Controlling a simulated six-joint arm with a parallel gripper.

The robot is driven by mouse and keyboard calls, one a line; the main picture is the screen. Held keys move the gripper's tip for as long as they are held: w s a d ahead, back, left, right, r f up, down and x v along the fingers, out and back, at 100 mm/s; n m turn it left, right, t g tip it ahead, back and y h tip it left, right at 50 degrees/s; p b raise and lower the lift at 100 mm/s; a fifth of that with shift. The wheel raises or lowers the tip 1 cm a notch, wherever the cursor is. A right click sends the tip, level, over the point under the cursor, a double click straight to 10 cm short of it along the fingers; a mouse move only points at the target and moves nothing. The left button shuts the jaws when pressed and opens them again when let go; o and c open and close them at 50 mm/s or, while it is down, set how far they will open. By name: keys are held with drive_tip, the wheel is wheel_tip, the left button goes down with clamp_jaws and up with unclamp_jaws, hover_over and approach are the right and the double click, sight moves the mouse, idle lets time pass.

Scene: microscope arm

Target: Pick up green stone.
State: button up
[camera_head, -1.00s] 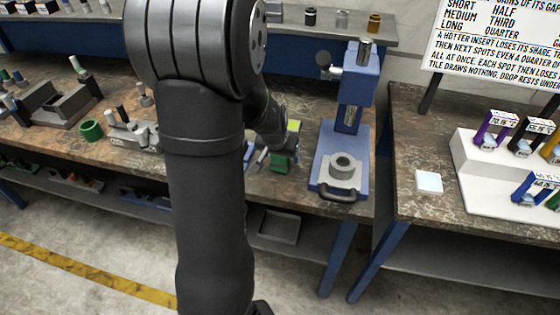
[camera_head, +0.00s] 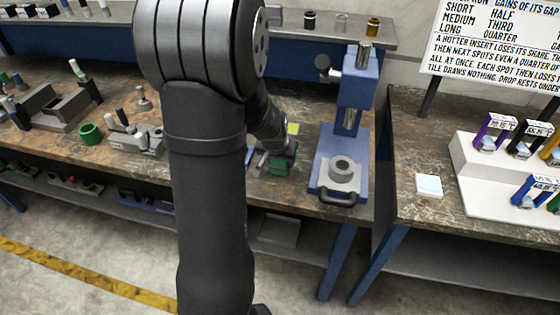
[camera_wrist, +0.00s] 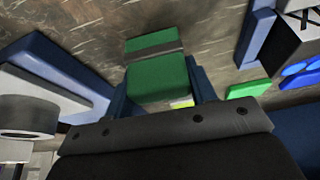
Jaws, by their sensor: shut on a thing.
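The green stone (camera_wrist: 158,78) is a block with a smooth green face, between the two dark blue fingers of my gripper (camera_wrist: 160,88) in the wrist view. The fingers are shut on its sides. A second green face with a grey band (camera_wrist: 152,44) shows just beyond it; I cannot tell whether it is part of the same piece. My arm hides part of the bench, and I cannot tell whether the stone touches the surface.
A blue press (camera_head: 345,130) with a grey ring on its base stands just right of my gripper. A green ring (camera_head: 91,134) and grey fixtures lie left of my arm. Another flat green piece (camera_wrist: 248,89) shows at right in the wrist view. A white tile (camera_head: 429,185) lies on the right bench.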

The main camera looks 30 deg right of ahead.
drive_tip(key=shift+r, duration=0.7)
wheel_tip(320, 180, up, 3)
drive_tip(key=shift+f, duration=0.1)
drive_tip(key=s+d+r, duration=0.3)
drive_tip(key=s+r, duration=0.3)
drive_tip(key=s, duration=0.5)
drive_tip(key=shift+d+r, duration=0.3)
drive_tip(key=shift+d, duration=0.05)
